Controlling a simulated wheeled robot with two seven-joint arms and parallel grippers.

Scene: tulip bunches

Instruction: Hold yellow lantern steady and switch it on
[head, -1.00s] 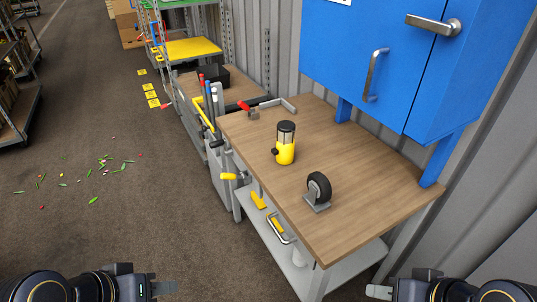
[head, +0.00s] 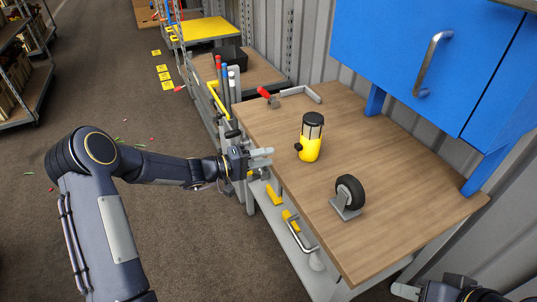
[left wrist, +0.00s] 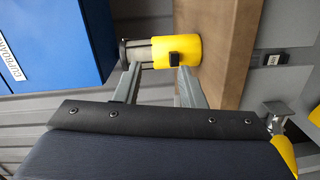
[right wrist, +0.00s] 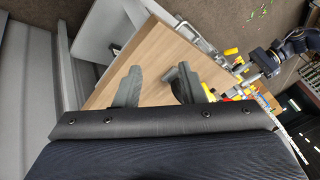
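The yellow lantern (head: 309,148) stands upright on the wooden workbench (head: 390,150), with a dark grey top and a black knob on its left side. In the left wrist view the lantern (left wrist: 185,53) lies ahead, beyond the spread fingers, its black knob facing the camera. My left gripper (head: 262,158) is open and empty at the bench's left edge, apart from the lantern. My right gripper (head: 405,292) is low at the bottom right, away from the bench top; in the right wrist view its fingers (right wrist: 155,90) are apart and empty.
A black caster wheel (head: 349,193) stands on the bench in front of the lantern. A red-handled clamp (head: 268,95) lies at the back left. A blue cabinet (head: 440,60) hangs above the bench's right side. Bare bench top surrounds the lantern.

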